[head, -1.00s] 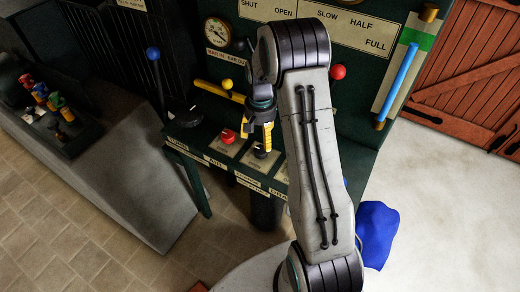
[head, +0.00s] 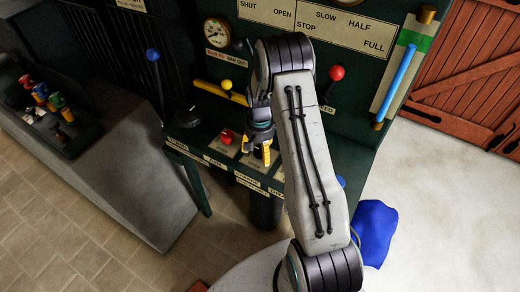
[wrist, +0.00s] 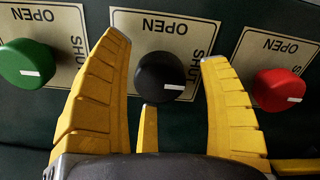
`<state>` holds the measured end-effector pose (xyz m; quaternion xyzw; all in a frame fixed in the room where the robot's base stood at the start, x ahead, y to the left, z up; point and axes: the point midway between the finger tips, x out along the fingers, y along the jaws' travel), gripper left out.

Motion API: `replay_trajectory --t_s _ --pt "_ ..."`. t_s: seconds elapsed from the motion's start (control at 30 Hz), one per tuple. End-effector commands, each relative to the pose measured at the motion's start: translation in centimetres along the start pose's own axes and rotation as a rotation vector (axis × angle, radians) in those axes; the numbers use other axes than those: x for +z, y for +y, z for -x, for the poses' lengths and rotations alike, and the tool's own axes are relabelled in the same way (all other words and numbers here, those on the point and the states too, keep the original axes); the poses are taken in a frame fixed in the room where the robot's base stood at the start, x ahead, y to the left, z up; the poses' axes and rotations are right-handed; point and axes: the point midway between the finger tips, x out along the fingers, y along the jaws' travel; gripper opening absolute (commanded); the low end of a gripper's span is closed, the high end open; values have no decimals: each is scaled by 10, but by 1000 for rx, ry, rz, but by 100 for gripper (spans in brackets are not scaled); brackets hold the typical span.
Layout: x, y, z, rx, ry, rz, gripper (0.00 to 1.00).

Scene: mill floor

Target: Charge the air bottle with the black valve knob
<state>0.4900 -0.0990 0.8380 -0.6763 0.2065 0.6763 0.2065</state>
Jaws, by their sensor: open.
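The black valve knob (wrist: 161,76) shows in the wrist view, round with a white mark pointing right, on a plate lettered OPEN and SHUT. My gripper (wrist: 167,50) is open, with its yellow fingers on either side of the black knob. I cannot tell whether they touch it. In the head view my gripper (head: 258,160) hangs over the sloping panel (head: 205,140) and hides the black knob. The air bottle cannot be made out.
A green knob (wrist: 27,64) and a red knob (wrist: 279,90) flank the black one. In the head view stand a pressure gauge (head: 216,32), a yellow-knobbed lever (head: 227,85), a red-knobbed lever (head: 337,73) and a blue-knobbed lever (head: 153,55).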

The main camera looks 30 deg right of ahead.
Motion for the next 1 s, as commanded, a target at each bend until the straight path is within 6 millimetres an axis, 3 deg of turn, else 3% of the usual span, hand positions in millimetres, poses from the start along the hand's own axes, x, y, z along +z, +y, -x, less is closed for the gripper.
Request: replay_trajectory --t_s 0.13,0.8,1.0 --pt "0 0 0 0 0 0 72" --pt "0 0 0 0 0 0 12" --pt "0 0 -1 0 0 11 10"
